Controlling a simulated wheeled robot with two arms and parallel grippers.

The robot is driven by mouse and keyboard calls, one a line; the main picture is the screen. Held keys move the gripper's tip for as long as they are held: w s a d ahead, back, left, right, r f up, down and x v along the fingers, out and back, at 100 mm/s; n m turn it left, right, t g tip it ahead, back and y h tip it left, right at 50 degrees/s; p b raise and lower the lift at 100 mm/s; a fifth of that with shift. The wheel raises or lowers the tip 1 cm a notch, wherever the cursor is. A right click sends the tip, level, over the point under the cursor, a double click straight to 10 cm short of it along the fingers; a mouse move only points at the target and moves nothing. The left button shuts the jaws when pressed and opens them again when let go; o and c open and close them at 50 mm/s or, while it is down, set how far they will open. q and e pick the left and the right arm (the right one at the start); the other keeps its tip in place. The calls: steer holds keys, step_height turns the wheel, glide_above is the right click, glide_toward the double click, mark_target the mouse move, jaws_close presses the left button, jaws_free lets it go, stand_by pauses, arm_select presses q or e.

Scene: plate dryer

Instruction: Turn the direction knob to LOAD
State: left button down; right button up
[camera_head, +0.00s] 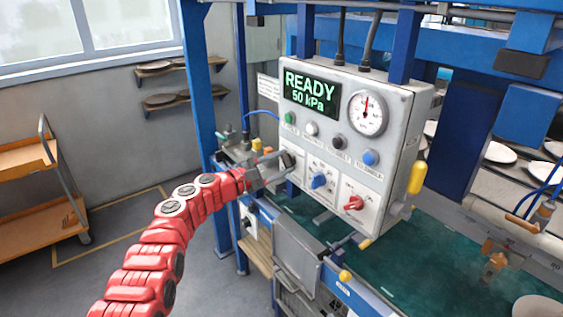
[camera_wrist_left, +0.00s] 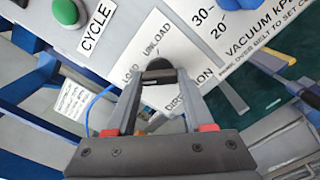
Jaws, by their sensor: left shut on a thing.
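The control panel (camera_head: 330,130) has a READY 50 kPa display at its upper left. In the left wrist view the dark direction knob (camera_wrist_left: 158,64) sits on a white label plate (camera_wrist_left: 175,50). LOAD is printed to its left, UNLOAD above it, and DIRECTION at the lower right. My left gripper (camera_head: 284,164) reaches the panel's lower left and is shut on this knob. In the left wrist view its two fingers (camera_wrist_left: 158,76) stand on either side of the knob. The fingers partly hide the knob, and I cannot tell which way it points. My right gripper is not in view.
A blue knob (camera_head: 319,180) and a red knob (camera_head: 354,203) are right of the gripper. Push buttons, including a green one (camera_head: 290,118), are above. A green belt (camera_head: 420,265) runs below the panel. An orange cart (camera_head: 40,190) stands at the far left.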

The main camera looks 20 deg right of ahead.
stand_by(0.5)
arm_select(q)
steer(key=shift+c, duration=1.4)
jaws_free()
steer(key=b+v, duration=0.1)
steer(key=v, duration=1.6)
steer(key=shift+a, duration=0.2)
